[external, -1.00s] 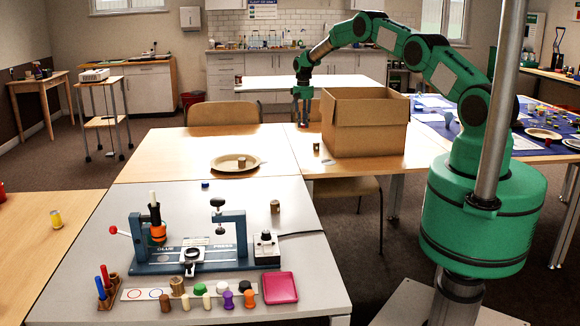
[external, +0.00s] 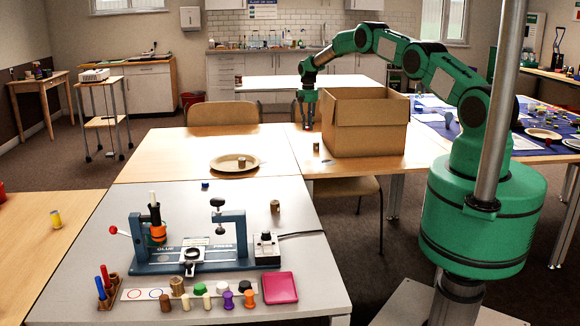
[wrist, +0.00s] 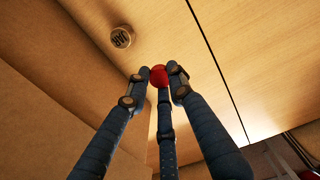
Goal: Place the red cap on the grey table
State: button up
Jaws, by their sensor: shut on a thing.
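The red cap (wrist: 158,76) is small and round in the wrist view, pinched between the tips of my gripper's dark fingers. My gripper (external: 307,124) is over the far wooden table, just left of the open cardboard box, and it also shows in the wrist view (wrist: 160,73). The cap cannot be made out in the external view. The grey table (external: 262,188) is in the foreground, nearer the camera than my gripper.
A cardboard box (external: 370,130) stands right of my gripper. A small cork-like cylinder (external: 316,147) stands nearby. A plate (external: 222,167) lies on the wooden table. The grey table carries a blue press (external: 138,235), a pink tray (external: 279,288) and several small pegs. Its far right part has free room.

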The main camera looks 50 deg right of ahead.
aim_at(308, 145)
jog(key=shift+f, duration=2)
jog(key=shift+f+b, duration=0.5)
jog(key=shift+f, duration=1.45)
jog(key=shift+f, duration=0.1)
jog(key=o, duration=0.7)
jog(key=shift+c, duration=0.2)
notch_tip(308, 145, up, 12)
jog(key=shift+w+r+p, duration=0.1)
jog(key=shift+r+p, duration=0.05)
jog(key=shift+p, duration=0.75)
